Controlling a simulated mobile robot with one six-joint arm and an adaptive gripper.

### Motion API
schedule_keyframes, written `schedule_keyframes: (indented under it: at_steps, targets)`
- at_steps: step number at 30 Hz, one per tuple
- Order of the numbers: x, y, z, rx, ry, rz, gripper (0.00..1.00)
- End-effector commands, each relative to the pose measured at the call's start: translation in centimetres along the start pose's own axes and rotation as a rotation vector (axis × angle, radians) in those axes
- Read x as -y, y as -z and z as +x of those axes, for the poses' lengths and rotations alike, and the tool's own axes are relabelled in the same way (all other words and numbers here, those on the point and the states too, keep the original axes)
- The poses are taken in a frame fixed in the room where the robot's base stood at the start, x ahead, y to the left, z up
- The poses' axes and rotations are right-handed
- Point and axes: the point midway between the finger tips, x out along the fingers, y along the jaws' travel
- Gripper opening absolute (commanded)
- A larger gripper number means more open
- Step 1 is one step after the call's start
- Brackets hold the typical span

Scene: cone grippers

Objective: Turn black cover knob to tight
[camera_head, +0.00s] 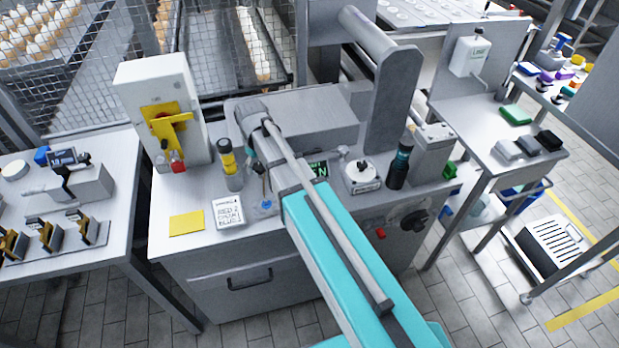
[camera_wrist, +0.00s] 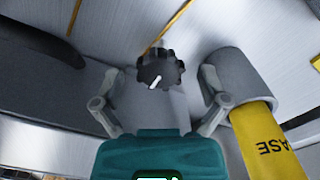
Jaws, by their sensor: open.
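A black scalloped knob (camera_wrist: 160,72) with a white mark on its face shows in the upper middle of the wrist view. The mark slants from upper right to lower left. My gripper (camera_wrist: 159,88) is open, with one grey finger on each side of the knob in the picture. I see no finger touching it, and cannot tell how deep the fingers reach. A larger black knob (camera_head: 414,220) is on the cabinet front there; I cannot tell whether a tight label is near either knob.
A yellow bottle with a grey end (camera_wrist: 262,135) stands close to the right finger; a yellow-and-black bottle (camera_head: 228,160) is left of my arm in the head view.

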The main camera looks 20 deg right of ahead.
Motion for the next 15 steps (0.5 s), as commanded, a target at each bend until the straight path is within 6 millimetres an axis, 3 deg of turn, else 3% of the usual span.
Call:
schedule_keyframes:
  at_steps: [15]
  targets:
    - [-0.06, 0.01, 0.00, 0.000, 0.000, -0.340, 0.93]
